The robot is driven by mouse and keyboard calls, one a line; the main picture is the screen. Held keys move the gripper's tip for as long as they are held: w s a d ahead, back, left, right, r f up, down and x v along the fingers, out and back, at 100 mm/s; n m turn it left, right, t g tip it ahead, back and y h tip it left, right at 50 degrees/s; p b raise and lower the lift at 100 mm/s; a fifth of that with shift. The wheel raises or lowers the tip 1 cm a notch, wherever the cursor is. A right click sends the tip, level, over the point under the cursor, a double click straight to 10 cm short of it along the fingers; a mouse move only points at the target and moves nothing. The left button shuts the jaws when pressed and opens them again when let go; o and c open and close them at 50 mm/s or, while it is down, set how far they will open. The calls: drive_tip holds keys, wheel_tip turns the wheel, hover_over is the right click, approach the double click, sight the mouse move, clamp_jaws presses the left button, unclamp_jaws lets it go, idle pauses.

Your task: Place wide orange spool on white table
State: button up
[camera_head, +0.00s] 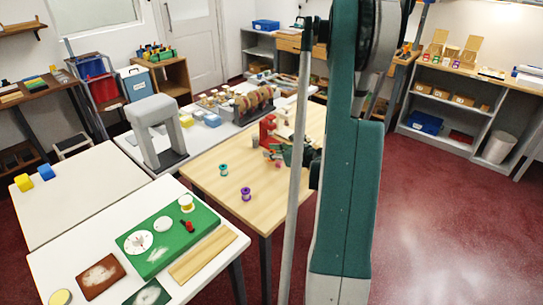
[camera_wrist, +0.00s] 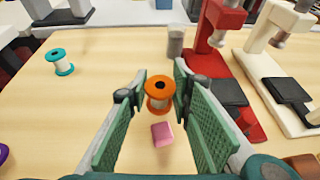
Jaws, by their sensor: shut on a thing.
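The wide orange spool (camera_wrist: 158,93) is upright between the fingertips of my gripper (camera_wrist: 157,88) in the wrist view. The green-padded fingers are shut on it, one on each side. It is over the wooden table (camera_wrist: 100,100); I cannot tell how far above the top. In the head view my gripper (camera_head: 287,155) is over the wooden table (camera_head: 207,183), partly hidden by my arm, and I cannot make out the spool. A white table (camera_head: 60,262) stands front left with a green board on it. Another pale table (camera_head: 75,205) stands behind it.
A pink block (camera_wrist: 162,134) lies near the spool. A teal spool (camera_wrist: 60,62) and purple spool (camera_head: 246,194) stand on the wooden table. A red machine (camera_wrist: 215,60), white machine (camera_wrist: 290,25) and grey cylinder (camera_wrist: 175,42) stand beyond. The pale rear table is mostly clear.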

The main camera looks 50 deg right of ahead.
drive_tip(key=shift+r+p, duration=0.95)
drive_tip(key=shift+r, duration=3.1)
drive_tip(key=w+a+r+n+y, duration=0.1)
drive_tip(key=w+a, duration=0.6)
drive_tip(key=a, duration=0.6)
drive_tip(key=w+a+n+y, duration=0.1)
drive_tip(key=w+a, duration=0.5)
drive_tip(key=a, duration=0.6)
drive_tip(key=w+a+r+n+y, duration=0.1)
drive_tip(key=w+a, duration=0.6)
drive_tip(key=a, duration=0.6)
drive_tip(key=w+a+r+n+y, duration=0.1)
drive_tip(key=a+r+y, duration=0.1)
drive_tip(key=a, duration=1.7)
drive_tip(key=shift+g, duration=0.3)
